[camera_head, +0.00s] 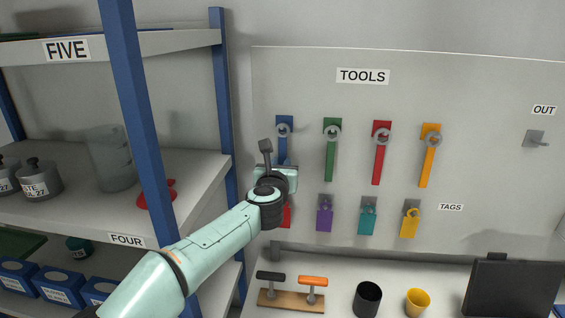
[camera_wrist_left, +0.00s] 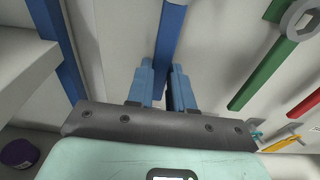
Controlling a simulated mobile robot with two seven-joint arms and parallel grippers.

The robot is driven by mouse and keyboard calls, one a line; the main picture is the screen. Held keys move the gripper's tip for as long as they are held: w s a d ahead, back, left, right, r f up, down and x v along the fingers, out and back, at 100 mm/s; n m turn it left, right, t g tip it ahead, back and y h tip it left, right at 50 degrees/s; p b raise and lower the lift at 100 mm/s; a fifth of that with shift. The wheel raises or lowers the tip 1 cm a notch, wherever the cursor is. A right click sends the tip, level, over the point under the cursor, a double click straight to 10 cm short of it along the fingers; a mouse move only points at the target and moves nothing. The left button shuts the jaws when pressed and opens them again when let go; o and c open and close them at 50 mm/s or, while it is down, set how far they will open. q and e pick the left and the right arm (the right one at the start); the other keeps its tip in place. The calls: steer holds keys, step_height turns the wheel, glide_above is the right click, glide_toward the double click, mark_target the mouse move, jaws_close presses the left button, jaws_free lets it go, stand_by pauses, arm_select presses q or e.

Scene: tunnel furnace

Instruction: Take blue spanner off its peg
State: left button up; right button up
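The blue spanner (camera_head: 284,128) hangs at the left end of the upper row on the TOOLS board, its ring end on a peg. My left gripper (camera_head: 266,148) is in front of the board at the spanner's lower handle, partly hiding it. In the left wrist view the blue spanner's handle (camera_wrist_left: 171,32) runs down to the gap between my two blue fingers (camera_wrist_left: 160,85). The fingers stand apart with the handle in line with the gap; whether they touch it I cannot tell. My right gripper is not in view.
Green (camera_head: 331,155), red (camera_head: 381,160) and orange (camera_head: 428,160) spanners hang to the right. Coloured tags hang below, including a purple one (camera_head: 324,215). A blue shelf post (camera_head: 225,110) stands close left of my gripper. An empty peg (camera_head: 535,140) is under the OUT label.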

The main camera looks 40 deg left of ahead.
arm_select(q)
jaws_close()
steer(key=shift+r, duration=0.4)
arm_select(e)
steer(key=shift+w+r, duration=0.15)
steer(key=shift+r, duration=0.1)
arm_select(q)
steer(key=shift+d, duration=0.1)
steer(key=shift+v, duration=1.5)
steer(key=b, duration=0.2)
glide_toward(282, 159)
steer(key=shift+s+d+f, duration=0.1)
steer(key=shift+s+d, duration=0.2)
steer(key=shift+s, duration=0.25)
steer(key=shift+s+d+f, duration=0.15)
steer(key=shift+s+d, duration=0.1)
steer(key=shift+s, duration=0.25)
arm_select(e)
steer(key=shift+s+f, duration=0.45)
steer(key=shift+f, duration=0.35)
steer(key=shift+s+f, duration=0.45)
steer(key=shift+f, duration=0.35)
